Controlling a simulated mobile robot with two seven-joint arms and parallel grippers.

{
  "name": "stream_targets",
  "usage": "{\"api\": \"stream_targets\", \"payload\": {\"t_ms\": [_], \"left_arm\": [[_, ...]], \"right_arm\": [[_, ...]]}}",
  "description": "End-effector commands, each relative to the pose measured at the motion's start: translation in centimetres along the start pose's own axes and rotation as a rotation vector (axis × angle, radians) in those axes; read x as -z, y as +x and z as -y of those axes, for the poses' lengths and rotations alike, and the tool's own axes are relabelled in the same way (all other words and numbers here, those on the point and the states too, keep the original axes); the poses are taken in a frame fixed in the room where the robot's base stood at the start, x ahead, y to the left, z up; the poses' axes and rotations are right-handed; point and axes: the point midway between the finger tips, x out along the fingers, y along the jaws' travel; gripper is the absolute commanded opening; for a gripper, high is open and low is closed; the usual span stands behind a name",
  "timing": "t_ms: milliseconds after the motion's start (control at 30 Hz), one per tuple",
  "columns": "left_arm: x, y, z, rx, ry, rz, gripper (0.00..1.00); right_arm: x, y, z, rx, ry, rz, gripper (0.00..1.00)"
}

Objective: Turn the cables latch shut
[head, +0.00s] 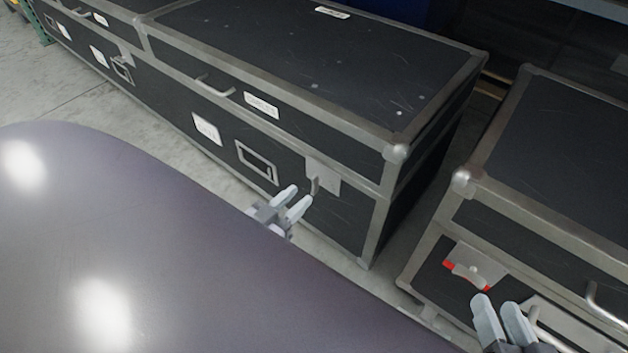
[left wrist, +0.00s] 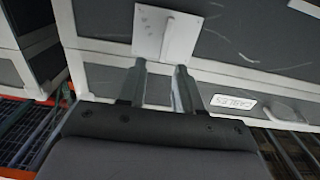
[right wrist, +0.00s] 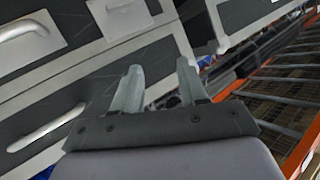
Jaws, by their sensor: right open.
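The cables latch is a pale square plate (head: 326,174) with a narrow handle (head: 314,186) on the front of the middle black case. In the left wrist view the plate (left wrist: 182,36) has its handle (left wrist: 166,40) lined up between my fingers, just beyond the tips. A "CABLES" label (left wrist: 234,102) sits beside it; the label also shows in the head view (head: 262,104). My left gripper (head: 297,198) is open and empty, close in front of the handle; contact cannot be told. My right gripper (head: 497,304) is open and empty before the right case.
The right case (head: 560,150) carries another latch plate (head: 478,262) with red marks, and bar handles (head: 605,302). A dark gap separates the two cases. A recessed handle (head: 257,162) and a white card (head: 206,128) are left of the cables latch. Grey floor (head: 90,95) lies in front.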

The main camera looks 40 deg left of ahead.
Motion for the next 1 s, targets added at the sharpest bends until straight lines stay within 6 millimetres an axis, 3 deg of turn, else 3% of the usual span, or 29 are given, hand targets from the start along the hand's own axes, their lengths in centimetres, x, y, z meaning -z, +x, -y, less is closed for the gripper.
{"api": "stream_targets", "payload": {"t_ms": [167, 600, 1000], "left_arm": [[-0.5, 0.9, 0.5, 0.014, 0.004, -0.013, 0.34], [-0.4, 6.5, 0.5, 0.013, 0.003, -0.012, 0.34], [-0.3, 7.3, 0.5, 0.011, 0.003, -0.009, 0.34]], "right_arm": [[-0.4, 0.1, 0.0, 0.004, -0.009, -0.01, 0.43], [-0.5, -0.7, -1.0, -0.038, -0.102, -0.065, 0.43], [-0.2, -0.9, -1.1, -0.045, -0.117, -0.077, 0.43]]}}
